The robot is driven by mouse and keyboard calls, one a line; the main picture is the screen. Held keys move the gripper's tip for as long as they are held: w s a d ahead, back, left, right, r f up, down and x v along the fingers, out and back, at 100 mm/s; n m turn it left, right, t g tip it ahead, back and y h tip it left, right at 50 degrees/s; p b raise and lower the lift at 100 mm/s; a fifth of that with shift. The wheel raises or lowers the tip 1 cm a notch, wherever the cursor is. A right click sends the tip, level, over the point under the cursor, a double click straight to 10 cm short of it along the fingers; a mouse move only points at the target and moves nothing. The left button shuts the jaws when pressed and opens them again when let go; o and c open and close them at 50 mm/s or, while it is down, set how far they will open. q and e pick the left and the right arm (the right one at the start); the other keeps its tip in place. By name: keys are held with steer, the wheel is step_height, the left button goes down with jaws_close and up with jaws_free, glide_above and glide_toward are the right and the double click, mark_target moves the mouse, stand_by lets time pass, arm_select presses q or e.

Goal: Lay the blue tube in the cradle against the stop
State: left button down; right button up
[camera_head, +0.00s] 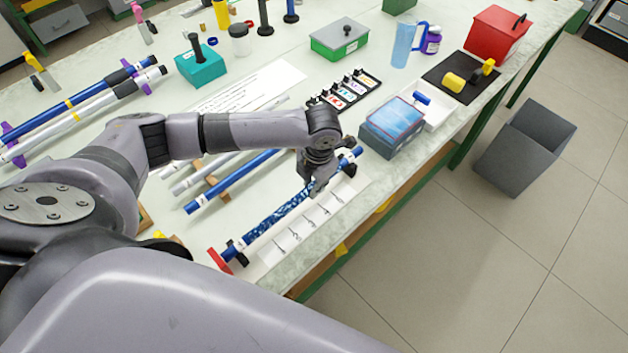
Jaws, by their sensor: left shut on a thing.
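My left gripper (318,185) is shut on a blue tube (275,218) with a pale mottled pattern, near the tube's upper right part. The tube lies along the cradle, with its lower left end by a black cradle support (236,252) and its other end by a second black support (349,169). I cannot tell whether it rests in both supports or hangs just above them. The red stop (219,261) is just beyond the lower left end; whether they touch is unclear. The gripper hides part of the tube. My right gripper is not in view.
A plain blue tube (232,181) and grey rods lie on wooden rests beside the cradle. A white marked sheet (302,227) lies along the table's front edge. A grey-blue box (393,125) stands to the right. More rods lie at left.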

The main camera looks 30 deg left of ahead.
arm_select(q)
steer(key=c, duration=1.4)
jaws_free()
steer(key=shift+o, duration=0.2)
steer(key=shift+r, duration=0.1)
step_height(320, 180, up, 12)
steer(key=d, duration=0.1)
steer(key=shift+s, duration=0.1)
